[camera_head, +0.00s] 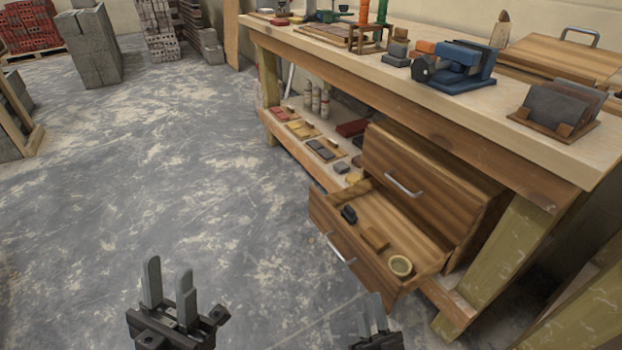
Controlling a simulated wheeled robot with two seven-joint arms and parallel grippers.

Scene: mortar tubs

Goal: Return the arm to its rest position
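My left gripper (168,284) shows at the bottom of the head view, left of the middle. Its two grey fingers point up and stand apart with nothing between them. It is over bare floor. My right gripper (374,314) is at the bottom edge, right of the middle, just below the open drawer in the picture. It is dark and partly cut off by the frame, and the gap between its fingers is hard to make out. I see nothing held in it.
A workbench (420,108) runs along the right, with a blue vise (462,66) on top. Its lower drawer (318,232) is pulled out, holding a dark block (349,215), a wooden block (375,238) and a round ring (400,265). The floor (150,190) on the left is clear.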

